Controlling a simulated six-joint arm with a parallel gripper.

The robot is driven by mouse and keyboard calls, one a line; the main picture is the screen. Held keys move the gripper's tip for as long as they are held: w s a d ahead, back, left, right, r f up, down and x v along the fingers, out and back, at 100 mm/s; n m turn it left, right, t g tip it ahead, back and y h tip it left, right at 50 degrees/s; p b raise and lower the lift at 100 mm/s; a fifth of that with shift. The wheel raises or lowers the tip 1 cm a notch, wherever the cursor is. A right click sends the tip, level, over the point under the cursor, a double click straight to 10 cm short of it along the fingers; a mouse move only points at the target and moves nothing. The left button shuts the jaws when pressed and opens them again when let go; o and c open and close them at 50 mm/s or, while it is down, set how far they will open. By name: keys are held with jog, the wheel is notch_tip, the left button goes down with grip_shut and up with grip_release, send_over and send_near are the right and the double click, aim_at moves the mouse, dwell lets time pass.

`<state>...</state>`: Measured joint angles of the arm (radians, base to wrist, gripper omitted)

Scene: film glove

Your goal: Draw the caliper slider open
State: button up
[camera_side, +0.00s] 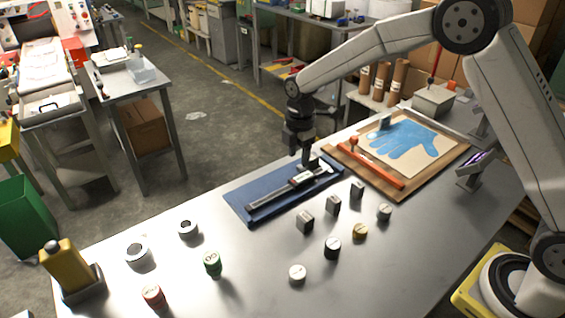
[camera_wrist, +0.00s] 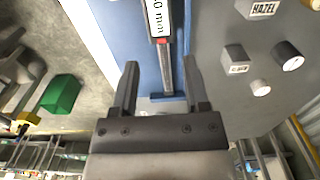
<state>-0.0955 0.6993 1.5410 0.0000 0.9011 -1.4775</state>
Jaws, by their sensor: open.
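The caliper (camera_side: 272,193) lies on a blue mat (camera_side: 237,204) near the back edge of the table. Its slider (camera_side: 302,177), with a white label, sits towards the right end of the beam. In the wrist view the label (camera_wrist: 159,12) reads "0 mm" in part, and the beam (camera_wrist: 167,70) runs down from it. My gripper (camera_side: 306,163) is over the right end of the caliper, pointing down. In the wrist view its fingers (camera_wrist: 162,64) are apart, one on each side of the beam, with nothing held. I cannot tell their exact height above the mat.
A wooden board (camera_side: 407,187) with a blue glove print (camera_side: 407,138) and a red-orange squeegee (camera_side: 375,170) lies right of the mat. Several small labelled blocks and cylinders (camera_side: 332,247) stand in front. Metal rings (camera_side: 138,254) and a yellow bottle (camera_side: 63,262) are at left.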

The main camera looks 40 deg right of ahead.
aim_at(298, 179)
jog(key=shift+f, duration=3.85)
grip_shut()
jog(key=shift+a, duration=3.25)
jog(key=shift+o, duration=2.1)
grip_release()
